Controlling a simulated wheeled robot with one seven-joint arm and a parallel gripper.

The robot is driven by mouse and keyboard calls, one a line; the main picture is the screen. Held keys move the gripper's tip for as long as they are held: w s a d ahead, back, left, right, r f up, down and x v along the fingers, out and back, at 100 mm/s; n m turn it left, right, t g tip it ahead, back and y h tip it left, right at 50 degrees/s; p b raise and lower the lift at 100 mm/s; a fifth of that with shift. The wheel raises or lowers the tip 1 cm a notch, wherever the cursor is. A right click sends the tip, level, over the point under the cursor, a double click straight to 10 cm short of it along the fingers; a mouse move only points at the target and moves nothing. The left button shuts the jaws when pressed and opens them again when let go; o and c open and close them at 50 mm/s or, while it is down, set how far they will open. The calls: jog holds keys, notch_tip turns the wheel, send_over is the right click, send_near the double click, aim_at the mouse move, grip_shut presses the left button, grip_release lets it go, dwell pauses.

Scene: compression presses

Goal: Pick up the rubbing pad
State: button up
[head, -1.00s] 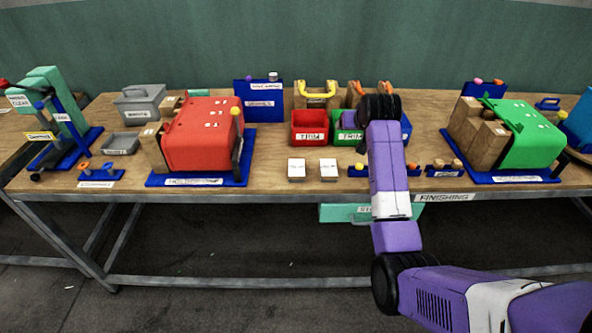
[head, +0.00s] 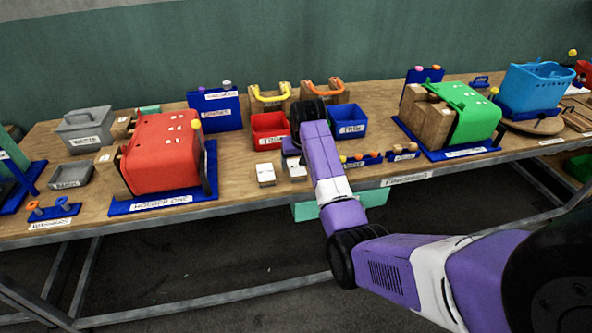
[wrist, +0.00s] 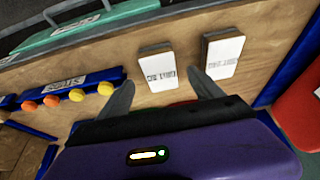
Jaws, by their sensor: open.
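Two small blocks with white labelled tops lie side by side near the table's front edge. They look like the rubbing pads; the small print looks like grit marks, but I cannot read it surely. In the head view they are the left pad (head: 265,174) and right pad (head: 295,168). In the wrist view one pad (wrist: 159,68) lies just beyond and between my fingertips, and the other pad (wrist: 223,54) lies beside it, past the right finger. My gripper (wrist: 162,90) is open and empty; in the head view my arm mostly hides it.
A red bin (head: 269,142) and blue bin (head: 346,133) stand behind. The red press (head: 162,155) on its blue base is left of the pads. A blue rack with coloured knobs (head: 362,160) is to their right. Bare wood lies around the pads.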

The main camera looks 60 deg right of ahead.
aim_at(297, 167)
jog(key=shift+x, duration=2.05)
jog(key=shift+w, duration=0.1)
jog(key=shift+r, duration=0.1)
jog(key=c, duration=1.4)
jog(key=shift+r, duration=0.1)
notch_tip(297, 167, up, 20)
jog(key=shift+f+b, duration=0.1)
jog(key=shift+b, duration=0.85)
jog(key=o, duration=0.6)
jog(key=c, duration=0.5)
jog(key=shift+o, duration=0.2)
